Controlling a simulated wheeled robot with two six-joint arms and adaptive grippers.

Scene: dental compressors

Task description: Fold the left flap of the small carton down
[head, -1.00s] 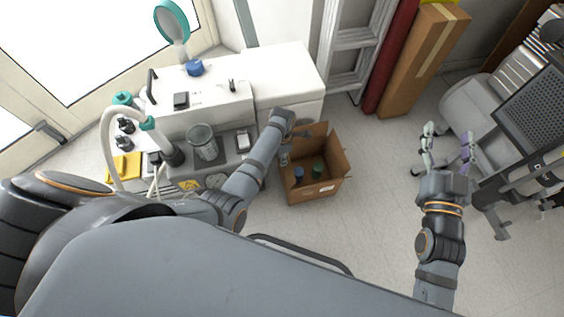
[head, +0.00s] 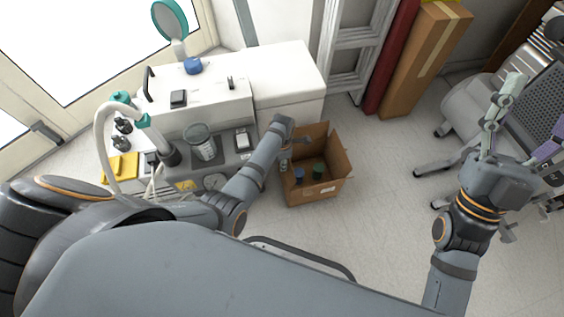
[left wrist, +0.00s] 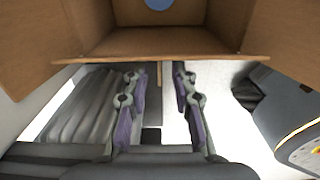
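The small carton (head: 313,192) stands open on the floor in the middle of the head view, flaps raised, with a blue-capped item (head: 299,174) and a green-capped item (head: 318,173) inside. My left gripper (left wrist: 157,75) is at the carton's left rim; in the head view its wrist largely hides it. In the left wrist view its fingers are apart, with a thin brown strip between the tips, apparently a flap seen edge-on; I cannot tell whether they touch it. The carton's wall (left wrist: 160,45) fills the top. My right gripper (head: 520,112) is open and empty, at the right.
A white cabinet (head: 290,75) with a grey equipment shelf stands left of the carton. A tall cardboard box (head: 425,60) and a ladder (head: 355,50) lean behind. A grey wheeled chair (head: 470,115) is at the right. Floor right of the carton is clear.

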